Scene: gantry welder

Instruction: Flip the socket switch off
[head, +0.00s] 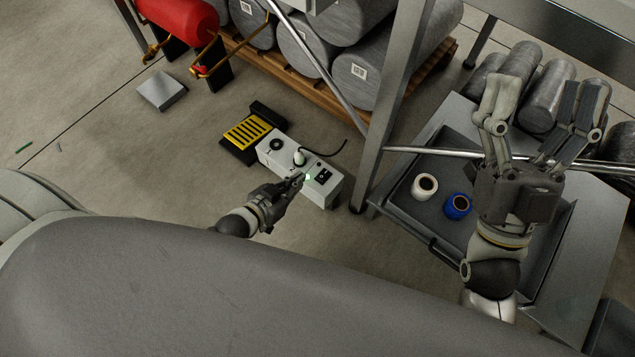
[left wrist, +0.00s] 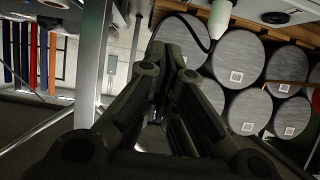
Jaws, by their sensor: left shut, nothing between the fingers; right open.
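The socket box (head: 329,191) is a pale box on the floor in the head view, with a round black socket, a white plug with a black cable, and a black switch (head: 323,174) at its right end. A small green light glows beside the switch. My left gripper (head: 300,177) is shut and empty, its tips at the box's near edge by the green light; I cannot tell whether they touch. In the left wrist view the shut fingers (left wrist: 169,48) point toward the box (left wrist: 268,5) and plug (left wrist: 220,18); the switch is hidden there. My right gripper (head: 545,97) is open and empty above the cart.
A black and yellow striped block (head: 248,132) touches or nearly touches the box's far left end. A metal frame post (head: 388,100) stands close to its right. The cart (head: 590,250) carries white and blue spools. Grey cylinders lie on a pallet behind.

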